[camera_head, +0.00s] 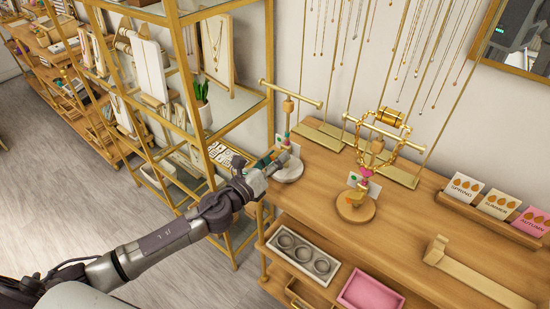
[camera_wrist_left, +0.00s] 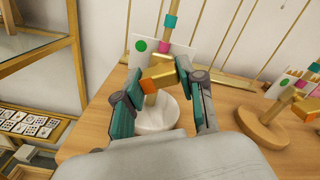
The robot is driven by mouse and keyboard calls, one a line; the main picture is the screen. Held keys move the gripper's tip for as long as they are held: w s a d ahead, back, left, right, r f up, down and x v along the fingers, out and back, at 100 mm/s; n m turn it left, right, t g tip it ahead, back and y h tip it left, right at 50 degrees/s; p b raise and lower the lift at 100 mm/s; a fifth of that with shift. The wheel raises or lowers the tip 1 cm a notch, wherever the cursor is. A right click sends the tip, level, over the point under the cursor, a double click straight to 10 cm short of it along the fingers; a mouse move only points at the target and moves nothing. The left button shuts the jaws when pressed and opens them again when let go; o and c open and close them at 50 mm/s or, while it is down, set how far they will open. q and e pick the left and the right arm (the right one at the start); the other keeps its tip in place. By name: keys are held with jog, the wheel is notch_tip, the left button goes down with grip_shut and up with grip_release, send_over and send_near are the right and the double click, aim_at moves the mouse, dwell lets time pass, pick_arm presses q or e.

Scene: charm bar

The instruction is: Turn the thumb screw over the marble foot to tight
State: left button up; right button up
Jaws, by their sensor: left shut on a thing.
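The white marble foot (camera_head: 291,172) carries a thin stand at the left end of the wooden counter; it also shows in the left wrist view (camera_wrist_left: 158,118). The gold thumb screw (camera_wrist_left: 158,76), with an orange end, sits on the post above the foot. My left gripper (camera_head: 274,162) reaches the stand from the left. The screw is hidden by the gripper in the head view. A white card (camera_wrist_left: 140,48) with a green dot is behind the screw. My right gripper is not in view.
A second stand with a wooden foot (camera_head: 356,208) and a gold chain loop (camera_head: 377,135) stands to the right. A glass shelf unit (camera_head: 215,110) is close on the left.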

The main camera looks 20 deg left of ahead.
pick_arm(q)
jog(key=shift+f, duration=0.1)
jog(key=o, duration=1.1)
jog(key=shift+o, duration=0.2)
jog(key=v, duration=1.2)
